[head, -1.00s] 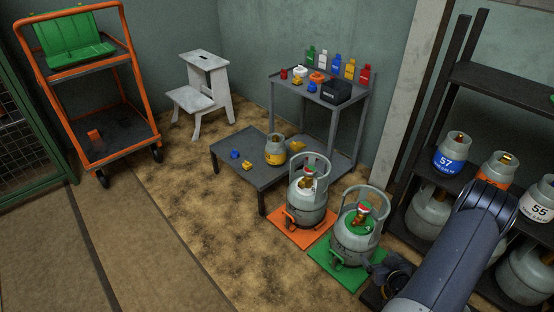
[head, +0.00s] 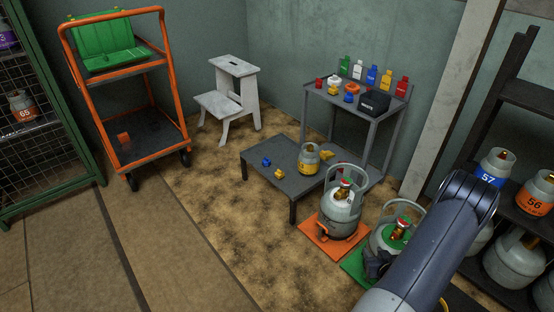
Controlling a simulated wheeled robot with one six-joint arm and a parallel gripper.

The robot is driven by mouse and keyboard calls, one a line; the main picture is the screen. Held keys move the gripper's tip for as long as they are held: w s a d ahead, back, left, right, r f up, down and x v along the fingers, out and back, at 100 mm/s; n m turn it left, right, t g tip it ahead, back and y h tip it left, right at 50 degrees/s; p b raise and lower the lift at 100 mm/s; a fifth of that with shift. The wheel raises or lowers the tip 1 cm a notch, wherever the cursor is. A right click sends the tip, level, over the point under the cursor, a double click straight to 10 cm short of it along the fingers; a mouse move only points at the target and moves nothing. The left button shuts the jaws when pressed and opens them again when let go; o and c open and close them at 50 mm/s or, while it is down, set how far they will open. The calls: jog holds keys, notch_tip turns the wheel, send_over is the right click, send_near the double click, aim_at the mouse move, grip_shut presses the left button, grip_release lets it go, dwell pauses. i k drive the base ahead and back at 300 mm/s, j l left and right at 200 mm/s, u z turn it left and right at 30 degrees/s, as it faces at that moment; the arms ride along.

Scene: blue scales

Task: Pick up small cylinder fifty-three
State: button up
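No label in view can be read in full as 53. A small cylinder with a purple label (head: 8,38) is cut off at the left edge, on the cage's upper shelf; only a digit like 3 shows. A small grey cylinder with a yellow band (head: 309,160) stands upright on the low dark table (head: 262,166); its number is too small to read. My gripper (head: 376,264) shows only as a dark part beside my arm, in front of the green-topped cylinder, far from both small cylinders. Its fingers cannot be made out.
An orange-labelled cylinder (head: 22,105) stands in the mesh cage (head: 55,140). An orange trolley (head: 165,100), step stool (head: 228,100) and tool table (head: 355,112) line the back. Larger cylinders (head: 340,212) (head: 388,245) stand on floor plates. Cylinders 57 (head: 490,178) and 56 (head: 535,203) sit on the right shelf.

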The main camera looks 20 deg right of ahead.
aim_at(309, 159)
jog(key=i+j+u, duration=0.1)
jog(key=i+u, duration=0.35)
jog(key=i, duration=0.15)
jog(key=i+l+z, duration=0.1)
jog(key=i+z, duration=0.25)
jog(key=i, duration=0.3)
jog(key=i+l, duration=0.45)
jog(key=l, duration=0.15)
